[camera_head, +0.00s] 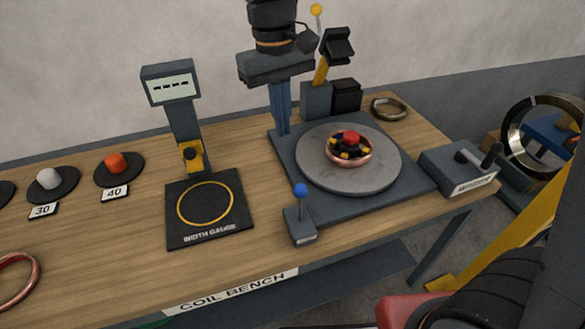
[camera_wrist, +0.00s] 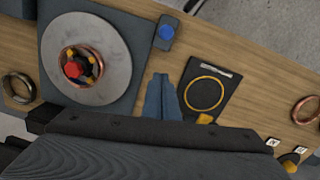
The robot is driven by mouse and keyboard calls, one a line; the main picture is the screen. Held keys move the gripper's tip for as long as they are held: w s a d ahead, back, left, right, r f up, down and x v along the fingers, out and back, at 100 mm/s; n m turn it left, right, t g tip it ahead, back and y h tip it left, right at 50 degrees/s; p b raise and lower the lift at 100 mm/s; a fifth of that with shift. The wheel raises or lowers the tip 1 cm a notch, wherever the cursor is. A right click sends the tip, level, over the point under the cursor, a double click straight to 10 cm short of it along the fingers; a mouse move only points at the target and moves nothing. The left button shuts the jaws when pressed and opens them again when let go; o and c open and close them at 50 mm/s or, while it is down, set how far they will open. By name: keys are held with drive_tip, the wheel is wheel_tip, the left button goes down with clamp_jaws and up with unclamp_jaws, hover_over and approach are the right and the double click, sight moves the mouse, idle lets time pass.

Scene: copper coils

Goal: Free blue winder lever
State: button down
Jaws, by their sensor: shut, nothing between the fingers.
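The blue winder lever (camera_head: 300,191) has a blue ball on a thin grey stem and stands about upright from a small grey box at the front left corner of the winder base. Its ball shows from above in the wrist view (camera_wrist: 167,32). The winder's round grey plate (camera_head: 315,172) carries a copper coil (camera_head: 349,161) around a hub with a red centre. My gripper (camera_head: 281,128) points down at the back left of the winder, behind and apart from the lever. Its blue-grey fingers also show in the wrist view (camera_wrist: 162,80), shut and empty.
A width gauge (camera_head: 170,205) stands left of the lever, with a post behind it. A yellow-tipped lever (camera_head: 316,10) rises behind the winder. A grey box with a black handle (camera_head: 460,170) is at right. A metal ring (camera_head: 389,108) lies behind. The front bench strip is clear.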

drive_tip(key=shift+a+r, duration=0.15)
drive_tip(key=shift+a, duration=0.15)
drive_tip(key=s+d+f+p, duration=0.1)
drive_tip(key=s+f+p, duration=0.1)
drive_tip(key=f, duration=0.3)
drive_tip(key=s+d+f+p, duration=0.1)
drive_tip(key=f+p, duration=0.1)
drive_tip(key=f, duration=0.3)
drive_tip(key=shift+s+d+f, duration=0.3)
drive_tip(key=shift+s+f, duration=0.05)
drive_tip(key=shift+f, duration=0.05)
